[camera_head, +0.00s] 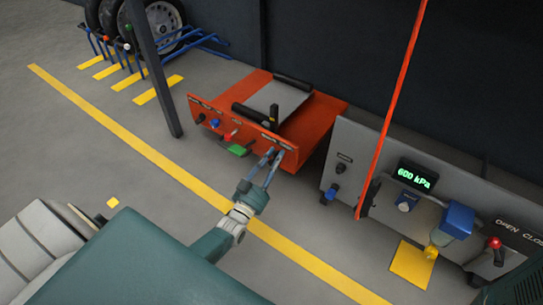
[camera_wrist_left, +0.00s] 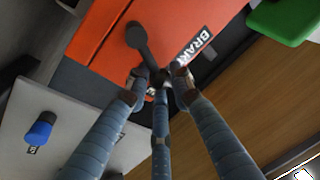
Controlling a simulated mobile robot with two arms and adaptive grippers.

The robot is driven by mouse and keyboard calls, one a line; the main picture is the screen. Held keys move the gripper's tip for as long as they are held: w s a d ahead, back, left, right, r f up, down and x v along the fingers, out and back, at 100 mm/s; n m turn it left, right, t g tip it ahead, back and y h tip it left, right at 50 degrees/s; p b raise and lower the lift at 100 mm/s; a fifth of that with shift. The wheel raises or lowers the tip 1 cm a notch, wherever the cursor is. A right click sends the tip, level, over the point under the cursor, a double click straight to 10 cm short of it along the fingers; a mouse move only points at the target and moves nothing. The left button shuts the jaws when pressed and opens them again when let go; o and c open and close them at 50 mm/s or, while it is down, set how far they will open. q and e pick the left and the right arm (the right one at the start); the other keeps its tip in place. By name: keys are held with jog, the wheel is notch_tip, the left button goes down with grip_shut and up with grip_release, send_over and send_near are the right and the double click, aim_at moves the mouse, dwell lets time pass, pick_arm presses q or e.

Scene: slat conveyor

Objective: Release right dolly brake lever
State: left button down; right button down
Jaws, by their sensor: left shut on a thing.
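The orange dolly (camera_head: 322,120) stands left of the grey panel, with a row of small controls along its front plate. My left gripper (camera_head: 277,156) reaches up to the right part of that front plate. In the head view the gripper covers the lever. My right gripper is not in view.
A grey panel (camera_head: 370,165) with a 600 kPa display (camera_head: 418,174) stands right of the dolly. A dark post (camera_head: 150,70) stands left of the dolly. A green block (camera_wrist_left: 285,18) is near the fingers.

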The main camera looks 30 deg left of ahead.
pick_arm(q)
jog(key=shift+d+f+m+h+b, duration=0.15)
jog(key=shift+d+m+h, duration=0.1)
jog(key=shift+m, duration=0.5)
jog(key=shift+d+f+m+h+b, duration=0.2)
jog(key=shift+m+h, duration=0.1)
jog(key=shift+m, duration=0.4)
jog(key=shift+d+f+m+h+b, duration=0.15)
jog(key=shift+d+m+h, duration=0.1)
jog(key=shift+m, duration=0.5)
jog(key=shift+s, duration=0.1)
jog(key=c, duration=1.5)
grip_release()
notch_tip(320, 180, up, 10)
jog(key=shift+f, duration=0.1)
